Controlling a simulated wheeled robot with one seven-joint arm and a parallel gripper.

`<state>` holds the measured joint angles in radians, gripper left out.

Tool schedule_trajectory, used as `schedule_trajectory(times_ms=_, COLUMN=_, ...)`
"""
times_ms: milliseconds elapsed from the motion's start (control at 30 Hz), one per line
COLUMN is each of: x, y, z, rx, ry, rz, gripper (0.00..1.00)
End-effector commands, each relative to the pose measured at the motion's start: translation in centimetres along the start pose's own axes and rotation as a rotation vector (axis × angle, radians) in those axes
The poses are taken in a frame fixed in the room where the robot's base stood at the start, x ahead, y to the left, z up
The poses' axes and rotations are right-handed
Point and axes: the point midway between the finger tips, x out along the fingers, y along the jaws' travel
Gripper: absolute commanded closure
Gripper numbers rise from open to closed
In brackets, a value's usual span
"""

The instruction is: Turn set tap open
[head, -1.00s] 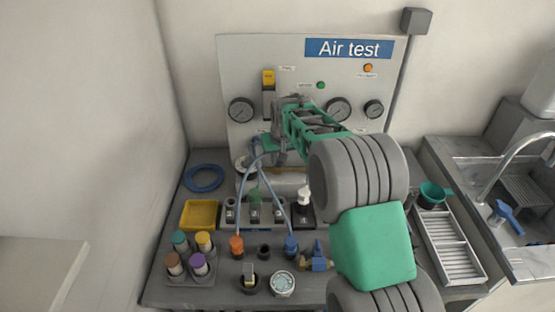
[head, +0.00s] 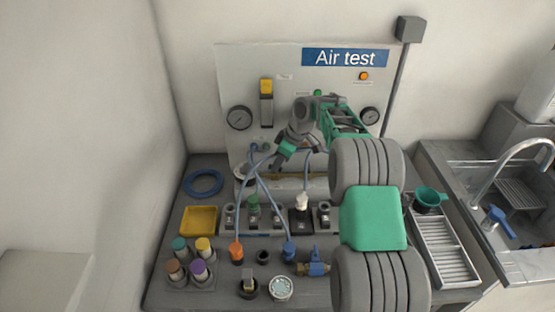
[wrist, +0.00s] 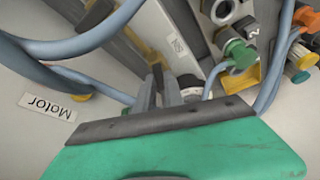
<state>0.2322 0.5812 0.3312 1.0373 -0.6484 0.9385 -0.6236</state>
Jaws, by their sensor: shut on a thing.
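My gripper (head: 273,168) reaches down in front of the lower part of the Air test panel (head: 276,122) in the head view, above the bench's back strip. In the wrist view its two narrow grey fingers (wrist: 159,92) are close together, shut on a small part that seems to be the set tap; its shape is mostly hidden. A bit of yellow (wrist: 157,72) shows at the fingertips. I cannot read a tap label or the handle's angle.
Blue hoses (head: 263,190) hang close around my gripper, running from the panel to connectors on the bench. A brass valve with a blue handle (head: 316,264) lies at the front. Colored-cap bottles (head: 190,258) and a yellow tray (head: 199,219) stand left. A sink (head: 510,185) is right.

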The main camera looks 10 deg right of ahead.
Motion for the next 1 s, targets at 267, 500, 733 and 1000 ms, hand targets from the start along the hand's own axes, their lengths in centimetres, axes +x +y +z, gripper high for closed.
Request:
schedule_trajectory(times_ms=267, x=-0.54, y=0.31, z=-0.15, rx=-0.205, ry=-0.001, rz=-0.088, gripper=1.0)
schedule_trajectory(times_ms=500, x=-0.33, y=0.38, z=-0.14, rx=-0.327, ry=-0.001, rz=-0.138, gripper=1.0)
schedule_trajectory(times_ms=733, x=-0.1, y=0.45, z=-0.09, rx=-0.38, ry=-0.001, rz=-0.158, gripper=1.0)
schedule_trajectory(times_ms=1000, x=0.02, y=0.44, z=-0.06, rx=-0.391, ry=-0.001, rz=-0.162, gripper=1.0)
